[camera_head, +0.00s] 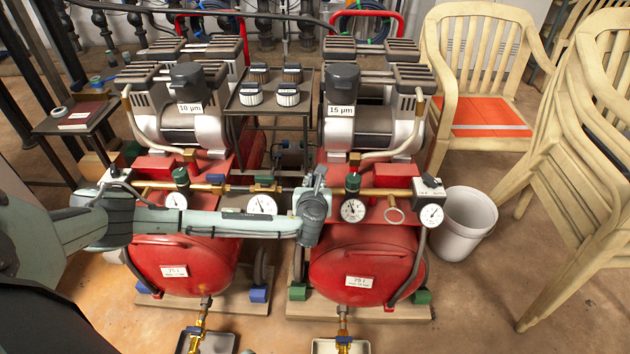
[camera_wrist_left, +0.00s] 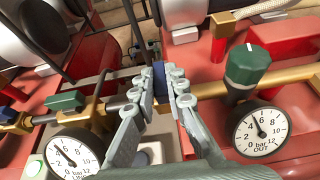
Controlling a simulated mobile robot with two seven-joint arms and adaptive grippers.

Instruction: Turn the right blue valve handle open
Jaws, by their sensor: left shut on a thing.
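In the left wrist view, a blue valve handle (camera_wrist_left: 159,80) stands on the brass pipe line between a green handle (camera_wrist_left: 65,102) and a dark green knob (camera_wrist_left: 247,66). My left gripper (camera_wrist_left: 166,82) has its two grey fingers on either side of the blue handle and is shut on it. In the head view, my left arm reaches across from the left and the left gripper (camera_head: 318,178) is at the manifold between the two red tanks. It hides the blue handle there. Another blue handle (camera_head: 215,178) sits further left on the pipe. My right gripper is not in view.
Round gauges (camera_head: 261,205) and (camera_head: 353,210) flank the gripper. Red tanks (camera_head: 180,262) and (camera_head: 362,268) stand below the pipe, with compressors above. A white bucket (camera_head: 464,222) and beige chairs (camera_head: 580,130) stand at the right.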

